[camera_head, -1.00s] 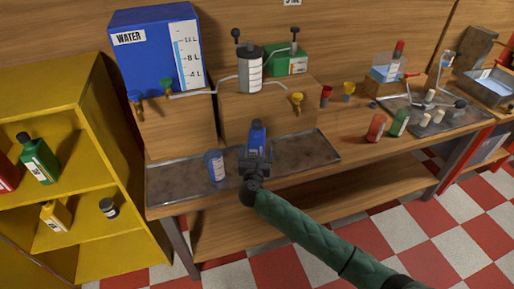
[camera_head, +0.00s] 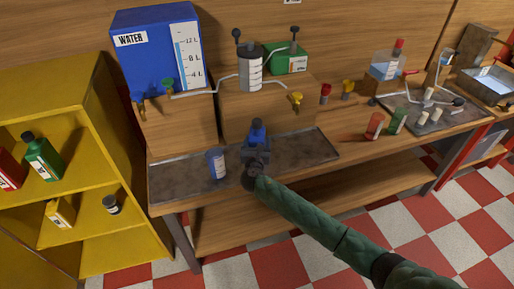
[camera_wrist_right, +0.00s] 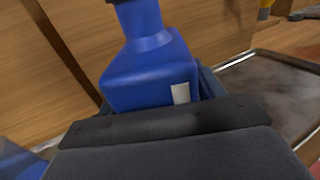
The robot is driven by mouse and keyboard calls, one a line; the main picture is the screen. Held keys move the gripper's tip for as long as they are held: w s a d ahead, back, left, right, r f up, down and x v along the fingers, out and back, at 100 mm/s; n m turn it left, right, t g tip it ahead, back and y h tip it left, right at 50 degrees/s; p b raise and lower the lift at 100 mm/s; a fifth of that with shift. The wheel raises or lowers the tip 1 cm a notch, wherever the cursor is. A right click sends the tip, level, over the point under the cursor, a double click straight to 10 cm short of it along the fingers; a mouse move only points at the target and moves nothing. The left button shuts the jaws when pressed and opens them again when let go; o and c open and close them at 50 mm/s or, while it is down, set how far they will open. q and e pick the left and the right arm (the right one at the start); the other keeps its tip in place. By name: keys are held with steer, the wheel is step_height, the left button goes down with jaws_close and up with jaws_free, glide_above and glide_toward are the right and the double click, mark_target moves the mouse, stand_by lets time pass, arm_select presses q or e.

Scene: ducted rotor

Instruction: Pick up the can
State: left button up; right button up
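A blue can (camera_head: 257,131) with a narrow neck and a small pale label patch is at the metal tray on the bench. My right gripper (camera_head: 257,148) is right at the can, on its near side. In the right wrist view the can (camera_wrist_right: 150,75) fills the middle, between the gripper's two fingers (camera_wrist_right: 155,92), which lie along its sides. The gripper's dark body hides the can's lower part. I cannot tell whether the fingers press on it. My left gripper is not in view.
The metal tray (camera_head: 185,185) also holds a translucent blue cup (camera_head: 216,163), left of my gripper. Behind are a wooden block (camera_head: 240,115) and a blue water tank (camera_head: 150,60). Red (camera_head: 375,126) and green (camera_head: 397,121) containers stand right. A yellow shelf (camera_head: 60,95) stands left.

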steer(key=c, duration=1.1)
steer(key=shift+o, duration=0.3)
steer(key=shift+r, duration=0.1)
